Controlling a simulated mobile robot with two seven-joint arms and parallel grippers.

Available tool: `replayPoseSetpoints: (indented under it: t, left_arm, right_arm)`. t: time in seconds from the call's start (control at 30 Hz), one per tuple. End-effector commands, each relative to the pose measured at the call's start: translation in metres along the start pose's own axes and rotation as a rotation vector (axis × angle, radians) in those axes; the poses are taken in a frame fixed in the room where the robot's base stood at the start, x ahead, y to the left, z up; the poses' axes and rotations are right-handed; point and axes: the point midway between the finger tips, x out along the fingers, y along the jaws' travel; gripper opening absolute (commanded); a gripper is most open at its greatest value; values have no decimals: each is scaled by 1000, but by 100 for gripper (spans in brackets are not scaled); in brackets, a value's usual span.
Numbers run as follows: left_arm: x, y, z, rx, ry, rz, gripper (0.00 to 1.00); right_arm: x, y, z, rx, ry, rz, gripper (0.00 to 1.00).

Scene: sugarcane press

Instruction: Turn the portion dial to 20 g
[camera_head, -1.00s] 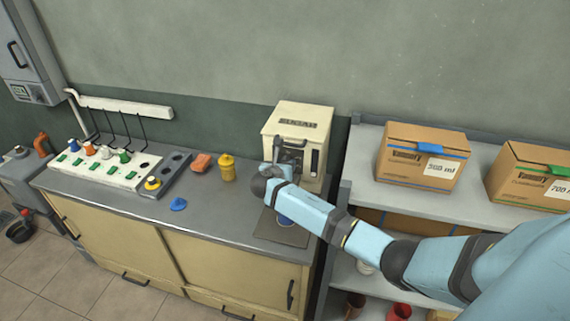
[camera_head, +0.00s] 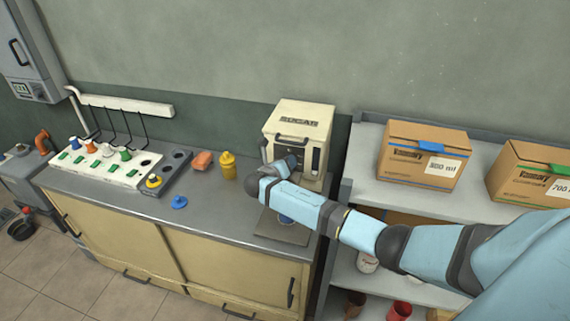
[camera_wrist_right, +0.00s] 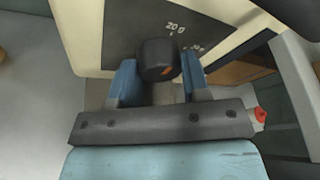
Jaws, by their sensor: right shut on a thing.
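The cream sugar dispenser (camera_head: 301,116) stands at the right end of the counter. My right arm comes in from the right and hides part of its front. In the right wrist view, the dark round portion dial (camera_wrist_right: 157,58) sits between the blue fingers of my right gripper (camera_wrist_right: 160,80), which is shut on it. An orange mark shows on the dial's near face, low and to the right. A "20 g" label (camera_wrist_right: 175,28) is on the dark panel just beyond the dial, with another, less legible label to its right. My left gripper is not in view.
A yellow bottle (camera_head: 227,166), an orange block (camera_head: 203,160) and a blue lid-like piece (camera_head: 179,202) are on the counter. A shelf with cardboard boxes (camera_head: 422,158) stands to the right.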

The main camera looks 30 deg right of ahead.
Motion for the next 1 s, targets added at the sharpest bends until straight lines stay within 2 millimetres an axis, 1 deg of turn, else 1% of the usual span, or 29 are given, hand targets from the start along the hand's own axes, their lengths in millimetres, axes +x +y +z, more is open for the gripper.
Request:
replayPoseSetpoints:
  t: [0.2, 0.23, 0.33, 0.6, 0.73, 0.87, 1.0]
  left_arm:
    - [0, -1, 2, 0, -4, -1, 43]
    - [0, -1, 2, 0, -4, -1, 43]
    - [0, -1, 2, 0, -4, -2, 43]
    - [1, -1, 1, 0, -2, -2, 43]
    - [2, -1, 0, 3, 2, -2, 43]
    - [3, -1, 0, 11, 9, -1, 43]
    - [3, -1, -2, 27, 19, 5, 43]
  right_arm:
    - [0, 0, -1, -2, 1, -1, 19]
    - [0, 0, -1, -1, 1, -1, 45]
    - [0, 0, -1, -1, 1, -1, 68]
    - [0, 0, 0, 1, 0, 0, 68]
    - [-9, 1, 0, 2, -1, 1, 68]
    - [-30, 1, -1, 3, -1, 3, 68]
    - [-64, 2, -2, 3, -1, 4, 68]
